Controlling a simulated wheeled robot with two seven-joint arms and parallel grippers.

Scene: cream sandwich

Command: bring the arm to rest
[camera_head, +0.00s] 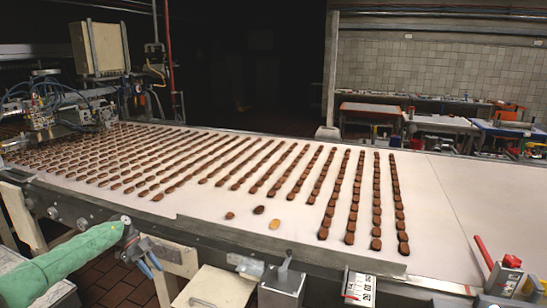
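My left arm comes in from the lower left in a green sleeve. My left gripper (150,266) is beside the near edge of the conveyor, over the front frame. Its two fingers point down and right and look apart, with nothing seen between them. Rows of brown sandwich biscuits (325,209) lie on the pale conveyor belt (450,220). Three biscuits lie loose near the front edge: a brown one (230,215), a dark one (259,210) and a golden one (275,224). My gripper is apart from them. My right gripper is not in view.
A metal block (283,285) and a cream box (215,288) stand along the conveyor's front. A red-handled device (505,275) is at the lower right. Machinery with hoses (60,105) stands at the back left. The belt's right part is bare.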

